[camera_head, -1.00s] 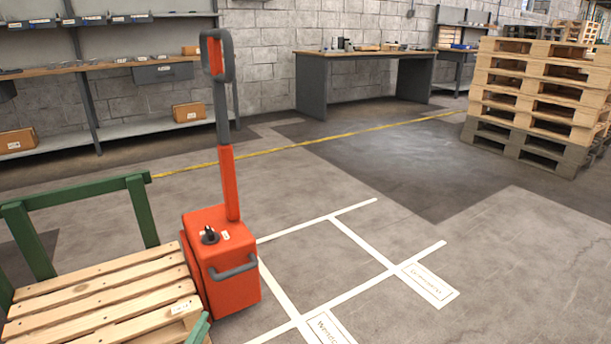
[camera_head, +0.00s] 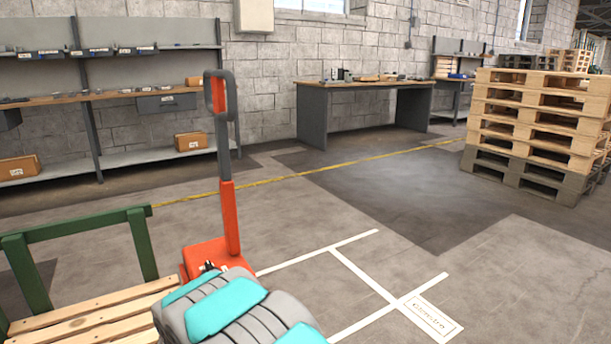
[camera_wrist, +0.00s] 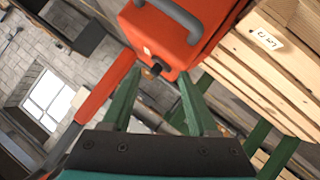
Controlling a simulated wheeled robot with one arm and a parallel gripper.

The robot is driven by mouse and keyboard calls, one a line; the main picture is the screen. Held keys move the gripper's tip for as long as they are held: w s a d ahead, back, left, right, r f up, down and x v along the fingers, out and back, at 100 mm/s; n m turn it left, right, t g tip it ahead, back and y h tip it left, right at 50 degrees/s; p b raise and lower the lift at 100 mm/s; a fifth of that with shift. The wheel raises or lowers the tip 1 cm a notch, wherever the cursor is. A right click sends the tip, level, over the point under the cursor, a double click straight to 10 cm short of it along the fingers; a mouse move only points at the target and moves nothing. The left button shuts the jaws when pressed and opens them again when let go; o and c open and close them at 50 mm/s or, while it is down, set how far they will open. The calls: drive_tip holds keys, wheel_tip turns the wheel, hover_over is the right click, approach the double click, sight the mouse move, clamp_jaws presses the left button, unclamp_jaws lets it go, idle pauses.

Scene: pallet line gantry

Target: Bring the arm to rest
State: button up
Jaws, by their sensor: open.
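My gripper (camera_wrist: 159,78) shows in the wrist view, where its two green fingers stand apart with nothing between them. The wrist view is steeply tilted. The orange body of a pallet truck (camera_wrist: 160,35) fills the space beyond the fingertips; I cannot tell how far off it is. In the head view my grey and turquoise arm rises at the bottom centre and hides the lower part of the orange pallet truck (camera_head: 230,220). My gripper is not visible there.
A wooden pallet (camera_head: 75,315) with a green frame (camera_head: 142,243) lies at lower left. A shelf unit (camera_head: 125,97) and a workbench (camera_head: 313,110) line the back wall. A pallet stack (camera_head: 535,125) stands at right. The marked floor between is clear.

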drive_tip(key=s+d+r+m+g+y+p, duration=0.1)
drive_tip(key=s+d+r+m+g, duration=0.15)
drive_tip(key=s+d+r, duration=0.55)
drive_tip(key=s+d+r+m+g+y+p, duration=0.1)
drive_tip(key=s+d+r+g, duration=0.35)
drive_tip(key=d, duration=0.45)
drive_tip(key=s+d+r+m+g+h+p, duration=0.1)
drive_tip(key=s+d+m+g, duration=0.1)
drive_tip(key=s+d, duration=0.5)
drive_tip(key=s+d+r+m+g+h, duration=0.1)
drive_tip(key=s+d, duration=0.7)
drive_tip(key=s, duration=0.8)
drive_tip(key=s+d+r+m+g+h+p, duration=0.1)
drive_tip(key=s+d+r+m+g+h, duration=0.1)
drive_tip(key=s+d, duration=0.6)
drive_tip(key=s+m+g, duration=0.1)
drive_tip(key=s+g, duration=0.1)
drive_tip(key=s, duration=0.1)
drive_tip(key=shift+s+p, duration=0.35)
